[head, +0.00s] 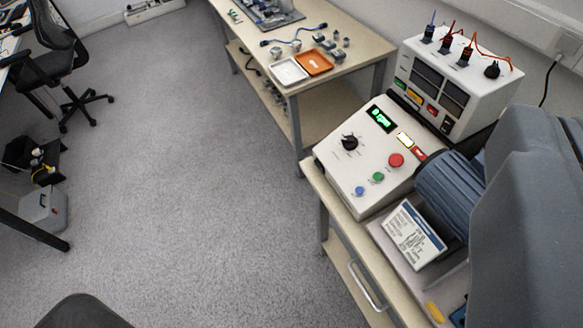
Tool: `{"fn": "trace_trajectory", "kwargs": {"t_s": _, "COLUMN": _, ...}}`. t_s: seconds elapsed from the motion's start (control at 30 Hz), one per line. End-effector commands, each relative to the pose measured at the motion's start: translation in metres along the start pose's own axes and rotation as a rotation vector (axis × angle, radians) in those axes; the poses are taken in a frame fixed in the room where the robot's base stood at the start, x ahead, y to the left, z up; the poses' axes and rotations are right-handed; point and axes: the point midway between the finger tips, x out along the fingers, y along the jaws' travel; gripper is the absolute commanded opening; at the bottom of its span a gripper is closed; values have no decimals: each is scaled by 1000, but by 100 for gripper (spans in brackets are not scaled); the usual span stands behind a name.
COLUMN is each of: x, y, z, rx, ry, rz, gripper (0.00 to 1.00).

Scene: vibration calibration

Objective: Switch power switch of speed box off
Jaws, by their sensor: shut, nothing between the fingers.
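The speed box (352,176) is a white box with a sloped panel on the near right bench. Its green display (380,118) is lit. A black knob (349,142) sits below the display, with a red button (396,160), a green button (378,177) and a blue button (360,190). A bright, pale yellow rocker or lamp (404,140) and a small red switch (420,154) are at its upper right. I cannot tell which of these is the power switch, or its position. I cannot make out my gripper in this view.
A white instrument (478,82) with cables stands behind the speed box. A blue finned motor (450,190) and a large grey housing (530,215) are at right. A second bench (345,70) holds trays and parts. The carpet (200,190) at left is clear; an office chair (60,65) stands beyond.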

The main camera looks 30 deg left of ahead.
Motion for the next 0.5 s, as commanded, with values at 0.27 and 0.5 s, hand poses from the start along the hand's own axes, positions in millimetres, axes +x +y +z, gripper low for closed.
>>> {"fn": "trace_trajectory", "kwargs": {"t_s": 0.27, "x": 0, "y": 0, "z": 0, "rx": 0, "ry": 0, "rz": 0, "gripper": 0}}
{"fn": "trace_trajectory", "kwargs": {"t_s": 0.5, "x": 42, "y": -11, "z": 17, "rx": -54, "ry": -57, "rz": -9, "gripper": 0}}
